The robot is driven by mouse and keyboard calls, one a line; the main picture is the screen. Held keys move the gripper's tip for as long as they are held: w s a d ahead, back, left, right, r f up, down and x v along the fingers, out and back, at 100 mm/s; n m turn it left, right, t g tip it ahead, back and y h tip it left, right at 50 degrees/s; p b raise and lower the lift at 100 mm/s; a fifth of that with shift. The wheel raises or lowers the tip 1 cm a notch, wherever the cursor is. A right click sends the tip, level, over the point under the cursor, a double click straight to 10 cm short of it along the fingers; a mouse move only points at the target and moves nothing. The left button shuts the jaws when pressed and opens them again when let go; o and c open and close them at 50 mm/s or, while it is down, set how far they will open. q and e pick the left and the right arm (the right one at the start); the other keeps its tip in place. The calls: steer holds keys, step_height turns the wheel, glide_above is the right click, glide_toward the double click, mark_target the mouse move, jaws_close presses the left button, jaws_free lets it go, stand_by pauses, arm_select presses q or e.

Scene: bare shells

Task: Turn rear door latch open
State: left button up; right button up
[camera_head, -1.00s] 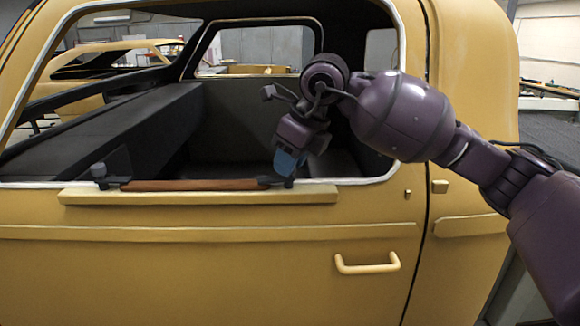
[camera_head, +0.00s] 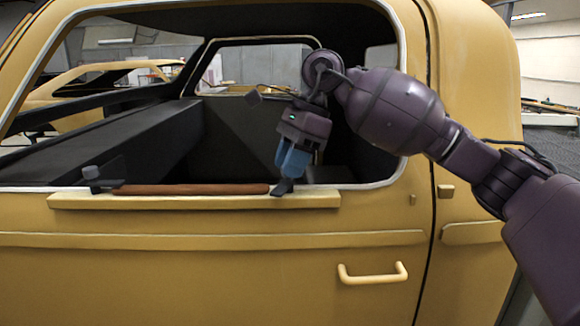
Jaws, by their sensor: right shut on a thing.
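The yellow door (camera_head: 220,275) has a ledge under its open window, with a brown bar (camera_head: 190,189) lying along it. A small dark latch (camera_head: 283,188) sits at the bar's right end. My right gripper (camera_head: 288,176) reaches down through the window opening from the right, its blue fingers nearly upright. It is shut on the latch's upper part, which the fingers hide. A similar dark latch with a grey knob (camera_head: 92,176) stands at the bar's left end, with nothing touching it. My left gripper is out of view.
A yellow pull handle (camera_head: 372,273) sticks out low on the door. The window frame (camera_head: 398,90) rises close to my right arm. A dark interior panel (camera_head: 130,135) lies behind the opening. Another yellow body shell (camera_head: 85,85) stands beyond.

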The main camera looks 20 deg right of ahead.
steer(key=n+g+b, duration=0.1)
steer(key=n, duration=0.2)
steer(key=shift+n, duration=0.4)
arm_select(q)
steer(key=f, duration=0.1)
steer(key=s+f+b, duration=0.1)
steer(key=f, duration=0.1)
arm_select(e)
steer(key=shift+n+g+h, duration=0.3)
steer(key=shift+n+g, duration=0.1)
steer(key=shift+n, duration=0.3)
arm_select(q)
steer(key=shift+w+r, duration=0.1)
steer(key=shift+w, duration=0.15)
arm_select(e)
steer(key=o, duration=0.9)
steer(key=shift+w, duration=0.1)
